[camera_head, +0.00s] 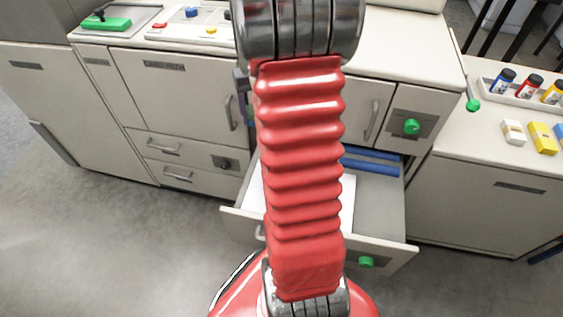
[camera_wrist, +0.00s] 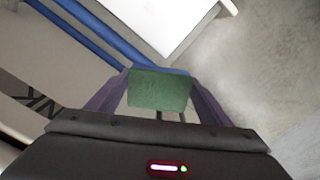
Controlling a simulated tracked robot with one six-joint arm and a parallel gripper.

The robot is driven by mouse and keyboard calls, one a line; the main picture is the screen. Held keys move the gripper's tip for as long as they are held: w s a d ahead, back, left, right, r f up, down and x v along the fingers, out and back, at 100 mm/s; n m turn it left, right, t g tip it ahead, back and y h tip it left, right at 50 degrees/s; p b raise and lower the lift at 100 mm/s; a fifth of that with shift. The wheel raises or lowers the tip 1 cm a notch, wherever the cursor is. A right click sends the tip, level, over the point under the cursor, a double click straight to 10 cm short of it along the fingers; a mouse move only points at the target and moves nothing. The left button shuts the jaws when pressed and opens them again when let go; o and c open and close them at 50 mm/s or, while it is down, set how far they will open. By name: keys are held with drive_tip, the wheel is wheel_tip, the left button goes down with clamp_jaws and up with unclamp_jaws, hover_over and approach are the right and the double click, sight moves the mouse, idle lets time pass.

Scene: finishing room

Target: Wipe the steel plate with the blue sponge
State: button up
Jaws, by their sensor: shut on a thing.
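My gripper (camera_wrist: 160,98) is shut on a small block with a green face and a blue edge (camera_wrist: 158,90), seemingly the blue sponge, in the wrist view. The purple fingers press its two sides. A pale, flat plate (camera_head: 347,205) lies in the open drawer in the head view, partly hidden by my red arm. It also shows as a bright white sheet in the wrist view (camera_wrist: 165,18), beyond the sponge and apart from it in the picture. I cannot tell whether it is steel. My gripper is largely hidden behind my arm in the head view.
The open drawer (camera_head: 385,225) juts into the floor space and also holds blue bars (camera_head: 370,162). A grey board (camera_head: 145,15) with a green block (camera_head: 106,24) is at the upper left. The right counter (camera_head: 485,150) holds bottles and small blocks. Floor at left is clear.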

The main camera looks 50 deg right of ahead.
drive_tip(key=s+a+f+m, duration=0.2)
drive_tip(key=s+a+f, duration=0.1)
drive_tip(key=s+f, duration=0.7)
drive_tip(key=shift+s+a+f, duration=0.25)
drive_tip(key=shift+s+a, duration=0.15)
drive_tip(key=shift+s, duration=0.3)
drive_tip(key=shift+f, duration=0.15)
